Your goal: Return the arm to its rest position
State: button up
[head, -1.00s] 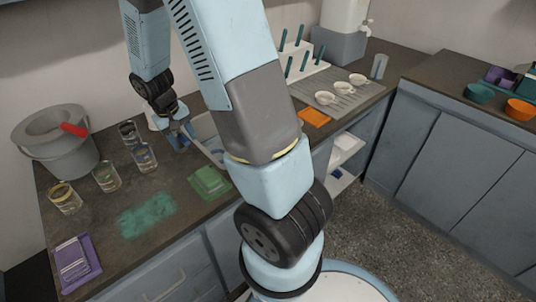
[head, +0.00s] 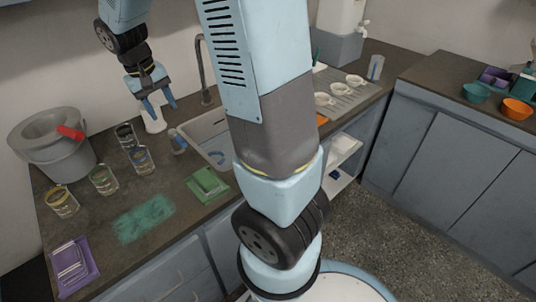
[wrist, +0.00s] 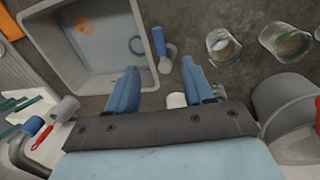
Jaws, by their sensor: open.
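My gripper (head: 160,106) hangs above the back of the counter, left of the sink, with its two blue fingers apart and nothing between them. In the wrist view its fingers (wrist: 162,88) point over the counter, next to the sink (wrist: 150,62). My arm rises from the base and crosses the middle of the head view. It hides part of the counter and sink.
A grey bucket (head: 55,150) and several glass jars (head: 103,180) stand at the left. A blue-handled brush (head: 177,142) stands beside the sink (head: 199,130).

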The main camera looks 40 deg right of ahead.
jog(key=shift+r, duration=0.25)
dwell(0.4)
jog(key=s+r+t+y, duration=0.1)
jog(key=s+r+t, duration=0.1)
jog(key=s+r, duration=0.5)
jog(key=s+d+r+t, duration=0.1)
jog(key=s+r+t, duration=0.2)
jog(key=s+r, duration=0.4)
jog(key=s, duration=0.7)
jog(key=shift+s+d+t+y, duration=0.2)
jog(key=shift+s+t+y, duration=0.1)
jog(key=shift+y, duration=0.1)
jog(key=shift+c, duration=0.9)
jog(key=shift+s, duration=0.1)
